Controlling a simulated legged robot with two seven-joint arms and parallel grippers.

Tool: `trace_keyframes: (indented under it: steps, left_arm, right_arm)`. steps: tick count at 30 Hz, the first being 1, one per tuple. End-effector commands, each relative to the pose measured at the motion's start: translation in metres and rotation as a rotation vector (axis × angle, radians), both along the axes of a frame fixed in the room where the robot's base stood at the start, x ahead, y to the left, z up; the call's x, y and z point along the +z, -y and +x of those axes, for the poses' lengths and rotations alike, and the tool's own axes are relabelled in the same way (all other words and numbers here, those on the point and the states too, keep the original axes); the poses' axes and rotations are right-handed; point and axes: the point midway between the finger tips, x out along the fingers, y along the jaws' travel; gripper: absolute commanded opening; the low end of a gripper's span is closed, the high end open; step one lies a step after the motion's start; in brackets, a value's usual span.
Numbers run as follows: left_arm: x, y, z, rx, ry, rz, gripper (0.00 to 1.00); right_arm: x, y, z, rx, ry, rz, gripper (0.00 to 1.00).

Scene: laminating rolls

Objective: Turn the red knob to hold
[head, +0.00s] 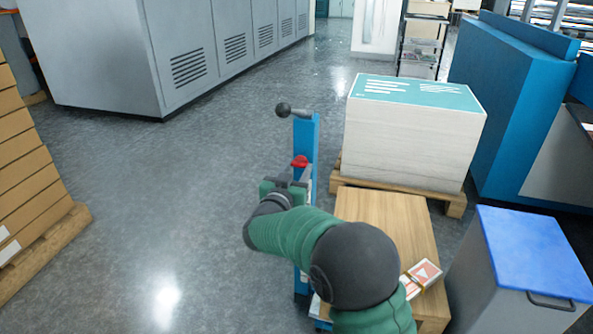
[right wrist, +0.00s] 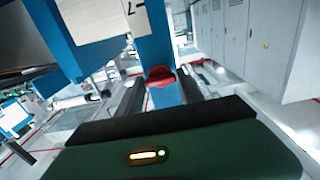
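The red knob (head: 300,162) sits on a blue upright post (head: 306,135) in the head view. It also shows in the right wrist view (right wrist: 160,76), near the middle, in front of the blue post. My right gripper (head: 290,181) is just below and in front of the knob in the head view. In the right wrist view its two dark fingers (right wrist: 161,90) stand apart, one on each side of the knob's line. The knob appears at or just beyond the fingertips; I cannot tell whether they touch it. My left gripper is not in view.
A lever with a black ball (head: 283,110) sticks out from the post top. A paper stack (head: 410,140) on a pallet, a wooden-topped table (head: 385,215) and a blue-lidded bin (head: 535,255) stand right. Boxes (head: 25,165) stand left. The floor between is clear.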

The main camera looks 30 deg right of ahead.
Motion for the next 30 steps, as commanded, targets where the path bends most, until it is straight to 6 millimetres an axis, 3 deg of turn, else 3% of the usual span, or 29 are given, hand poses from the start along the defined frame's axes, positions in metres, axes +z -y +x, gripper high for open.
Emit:
trace_keyframes:
  steps: [1, 6, 17, 30]
  left_arm:
    - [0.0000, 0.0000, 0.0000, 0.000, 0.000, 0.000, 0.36]
    - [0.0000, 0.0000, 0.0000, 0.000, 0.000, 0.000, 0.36]
    - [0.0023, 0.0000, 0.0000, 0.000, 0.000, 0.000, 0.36]
    - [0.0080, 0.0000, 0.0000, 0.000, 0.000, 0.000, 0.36]
  right_arm:
    - [0.0000, -0.0005, 0.0003, 0.001, 0.000, 0.000, 0.25]
    - [0.0000, -0.0007, 0.0002, 0.001, 0.000, 0.000, 0.03]
    - [0.0004, -0.0010, 0.0003, 0.002, 0.043, 0.038, 0.03]
    - [0.0001, -0.0010, 0.0001, 0.001, 0.296, 0.254, 0.03]
